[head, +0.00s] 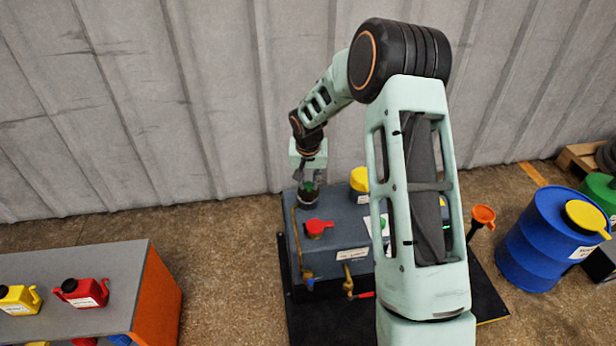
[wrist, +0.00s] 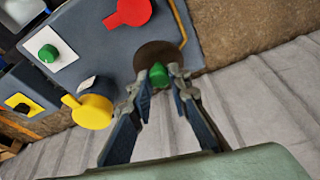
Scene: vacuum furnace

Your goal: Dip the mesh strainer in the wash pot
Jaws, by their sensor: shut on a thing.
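My gripper (head: 308,182) is over the back left corner of the grey-blue machine. In the wrist view its fingers (wrist: 167,72) are closed around a small green knob (wrist: 158,76), which also shows in the head view (head: 309,186). The knob is over a dark round opening or disc (wrist: 155,52), seen in the head view as a dark round body (head: 307,199). The knob may be the strainer's handle. No mesh shows, and I cannot tell whether the strainer is inside the dark round part or above it. No wash pot can be told for sure.
The machine top (head: 340,238) carries a red-lidded port (head: 317,228) and a yellow-lidded port (wrist: 92,110). Brass valves (head: 348,282) project at its front. A shelf (head: 75,260) with jugs stands at left. An orange funnel (head: 483,215) and blue drum (head: 535,240) are at right.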

